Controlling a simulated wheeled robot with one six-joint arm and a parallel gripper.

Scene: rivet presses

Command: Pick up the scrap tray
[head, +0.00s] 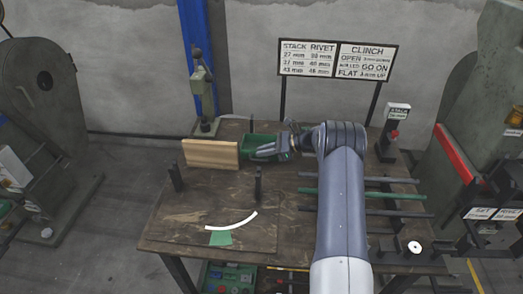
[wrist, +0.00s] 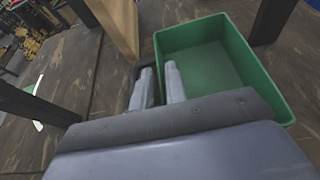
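The scrap tray (wrist: 205,68) is a green, open-topped box on the brown worktable, and its visible floor looks empty. In the head view the scrap tray (head: 259,141) is mostly hidden behind my gripper (head: 262,152) and a wooden block. In the wrist view my gripper (wrist: 160,66) is low at the tray's near left side. One pale finger is outside the left wall and the other is at its inner side. A gap shows between the fingers, with the wall's line running into it. Contact with the wall cannot be made out.
A light wooden block (head: 210,153) stands just left of the tray; it also shows in the wrist view (wrist: 118,25). Dark posts (head: 258,183) rise from the worktable (head: 190,215). Several rods lie at right. A white curved strip (head: 232,222) lies in front.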

